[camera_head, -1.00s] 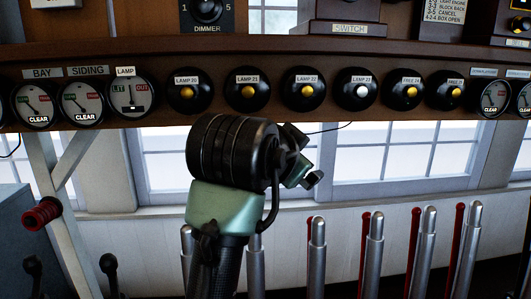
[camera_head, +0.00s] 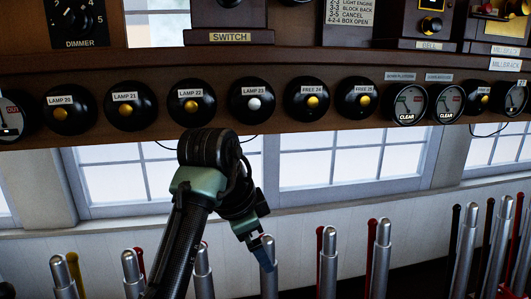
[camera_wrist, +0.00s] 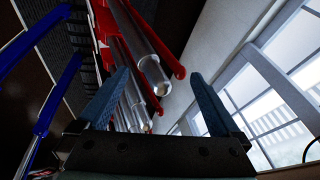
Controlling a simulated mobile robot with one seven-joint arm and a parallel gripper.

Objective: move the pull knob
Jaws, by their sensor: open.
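Several round black knobs with yellow or white centres line the shelf front in the head view, such as Lamp 22 (camera_head: 190,103) and the white-centred Lamp 23 (camera_head: 254,103). I cannot tell which one is the pull knob. My gripper (camera_head: 265,253) is below the shelf, pointing down among the lever tops, apart from the knobs. In the wrist view my gripper (camera_wrist: 160,76) has its two blue fingers spread wide. A silver lever end (camera_wrist: 152,72) shows between them, seemingly beyond the tips; contact cannot be told.
Silver levers with red, yellow or black catch handles stand in a row, including one right of my gripper (camera_head: 328,262). The wooden shelf (camera_head: 300,140) overhangs them. Round dials (camera_head: 410,104) sit at its right. Windows (camera_head: 335,165) are behind. Blue levers (camera_wrist: 45,115) show in the wrist view.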

